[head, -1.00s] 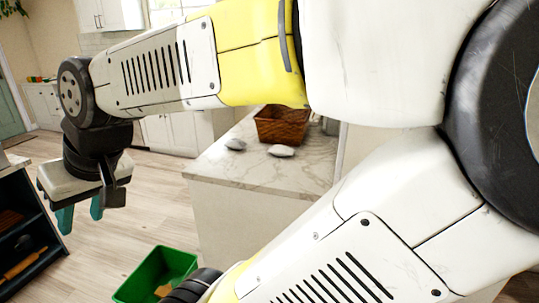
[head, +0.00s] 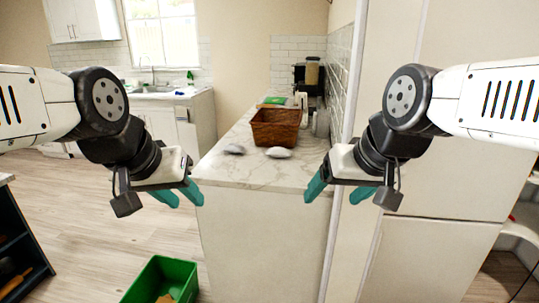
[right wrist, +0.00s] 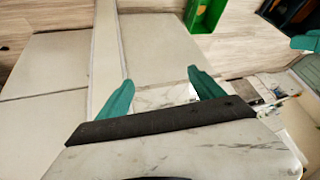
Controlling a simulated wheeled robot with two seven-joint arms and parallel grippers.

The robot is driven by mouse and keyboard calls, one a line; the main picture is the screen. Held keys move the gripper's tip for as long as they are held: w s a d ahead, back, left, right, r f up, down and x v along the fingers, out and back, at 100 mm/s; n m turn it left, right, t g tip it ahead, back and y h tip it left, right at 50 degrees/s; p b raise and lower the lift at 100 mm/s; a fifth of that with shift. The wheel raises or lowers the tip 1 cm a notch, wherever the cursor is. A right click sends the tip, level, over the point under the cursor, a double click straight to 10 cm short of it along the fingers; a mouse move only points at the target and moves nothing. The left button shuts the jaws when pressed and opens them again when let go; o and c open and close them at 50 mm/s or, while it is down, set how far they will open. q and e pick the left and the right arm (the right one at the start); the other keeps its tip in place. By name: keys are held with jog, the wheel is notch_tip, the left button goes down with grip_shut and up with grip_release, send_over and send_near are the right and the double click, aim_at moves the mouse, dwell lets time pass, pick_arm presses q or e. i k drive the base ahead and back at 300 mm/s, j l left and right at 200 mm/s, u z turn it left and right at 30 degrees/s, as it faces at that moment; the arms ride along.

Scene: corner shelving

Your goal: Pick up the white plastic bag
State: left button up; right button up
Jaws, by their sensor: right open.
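Two small pale lumps lie on the marble counter (head: 225,172) in the head view. The right one (head: 279,153) is whiter and looks like the white plastic bag; the left one (head: 234,149) is greyer. They are too small to identify surely. My left gripper (head: 188,201) is at the counter's left front side, its teal fingers apart and empty. My right gripper (head: 338,192) is near the counter's right front corner, open and empty. In the right wrist view the open right gripper (right wrist: 160,90) has nothing between its fingers, and neither lump can be made out.
A brown wicker basket (head: 276,129) stands on the counter behind the lumps. A green crate (head: 179,272) stands on the floor at the counter's left. A tall pale panel (head: 430,245) rises at the right. A dark shelf (head: 18,250) is at the far left.

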aim_at(275, 153)
jog(key=z, duration=0.15)
jog(key=i+j+u, duration=0.2)
jog(key=i+u, duration=0.6)
